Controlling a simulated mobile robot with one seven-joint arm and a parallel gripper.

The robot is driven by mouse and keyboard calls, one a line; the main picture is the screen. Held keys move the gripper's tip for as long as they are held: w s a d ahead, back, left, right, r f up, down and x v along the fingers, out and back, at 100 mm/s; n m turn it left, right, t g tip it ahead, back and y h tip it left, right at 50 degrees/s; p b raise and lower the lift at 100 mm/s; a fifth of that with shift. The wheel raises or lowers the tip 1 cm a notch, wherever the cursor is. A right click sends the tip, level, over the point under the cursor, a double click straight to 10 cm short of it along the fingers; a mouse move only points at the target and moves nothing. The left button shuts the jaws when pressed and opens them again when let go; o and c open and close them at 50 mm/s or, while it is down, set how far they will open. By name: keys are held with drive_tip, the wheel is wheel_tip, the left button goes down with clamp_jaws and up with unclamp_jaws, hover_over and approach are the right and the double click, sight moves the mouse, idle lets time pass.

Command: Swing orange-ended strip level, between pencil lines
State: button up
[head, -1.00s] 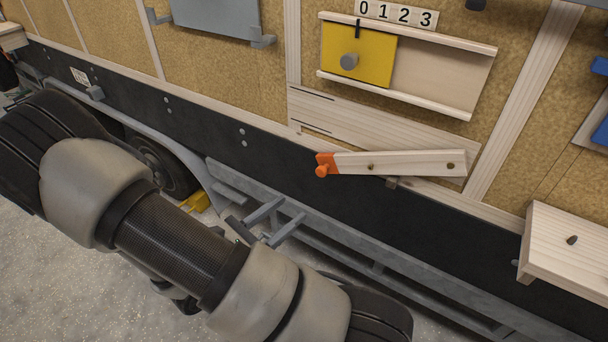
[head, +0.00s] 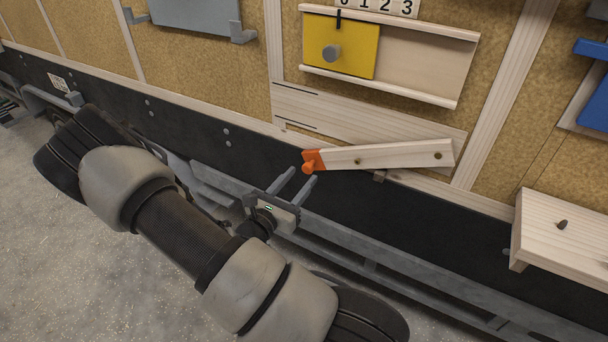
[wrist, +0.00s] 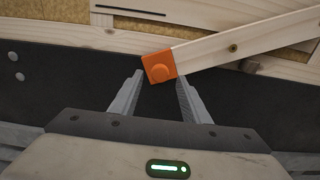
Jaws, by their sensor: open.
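Two dark pencil lines (head: 296,106) are on the pale board up and left of the orange end. My gripper (head: 297,180) is open, below and left of the orange end. In the wrist view the orange end (wrist: 159,67) lies just beyond and between the open fingertips (wrist: 158,78); contact cannot be told.
A yellow sliding panel (head: 340,47) with a grey knob sits in a wooden track above. A wooden shelf (head: 565,235) juts out at the right. A small wooden peg (head: 379,177) is under the strip. Black skirting and a grey rail run below.

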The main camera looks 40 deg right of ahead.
sight(306, 170)
drive_tip(key=shift+x, duration=1.55)
drive_tip(key=shift+c, duration=0.3)
clamp_jaws()
drive_tip(key=shift+r, duration=0.15)
